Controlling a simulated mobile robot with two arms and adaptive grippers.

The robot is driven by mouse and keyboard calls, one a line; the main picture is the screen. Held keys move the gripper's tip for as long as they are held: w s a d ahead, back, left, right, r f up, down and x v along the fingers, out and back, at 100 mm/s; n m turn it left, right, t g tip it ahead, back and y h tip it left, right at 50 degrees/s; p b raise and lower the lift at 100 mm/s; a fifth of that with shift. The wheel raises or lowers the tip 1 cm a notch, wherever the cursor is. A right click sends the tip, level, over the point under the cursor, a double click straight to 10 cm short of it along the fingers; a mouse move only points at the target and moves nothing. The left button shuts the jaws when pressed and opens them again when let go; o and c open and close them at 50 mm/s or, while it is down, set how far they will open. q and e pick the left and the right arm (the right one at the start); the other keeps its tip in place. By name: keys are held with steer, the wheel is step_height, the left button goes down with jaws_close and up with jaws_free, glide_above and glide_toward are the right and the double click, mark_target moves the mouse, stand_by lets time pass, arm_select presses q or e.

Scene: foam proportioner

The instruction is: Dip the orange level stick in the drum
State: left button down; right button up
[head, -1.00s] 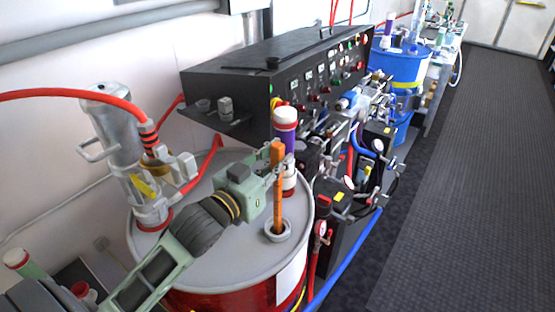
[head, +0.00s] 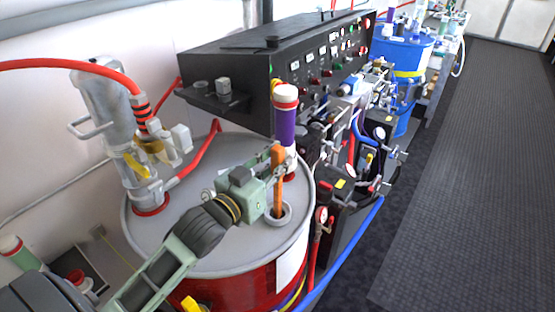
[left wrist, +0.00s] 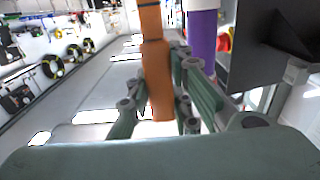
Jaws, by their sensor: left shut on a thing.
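The orange level stick (head: 278,192) stands upright, with its lower end inside the ringed opening (head: 286,217) in the grey lid of the red drum (head: 228,292). How deep it reaches is hidden. My left gripper (head: 276,176) is shut on the stick's upper part, a little above the lid. My right gripper is not in view.
A purple tube with a white cap (head: 285,120) stands just behind the stick. A grey pump (head: 110,110) with a red hose rises from the lid's left. A black control panel (head: 285,65) is behind. Blue drums (head: 400,58) stand farther back; the floor at right is clear.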

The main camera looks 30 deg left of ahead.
arm_select(q)
steer(key=shift+f+b, duration=2)
steer(key=shift+f, duration=1.4)
steer(key=shift+r, duration=0.1)
step_height(320, 180, up, 15)
steer(key=p, duration=1.5)
steer(key=shift+r+p, duration=0.5)
steer(key=shift+r, duration=0.8)
step_height(320, 180, up, 9)
glide_above(276, 185)
steer(key=shift+w+f, duration=0.2)
steer(key=shift+w, duration=0.25)
steer(key=shift+f, duration=0.1)
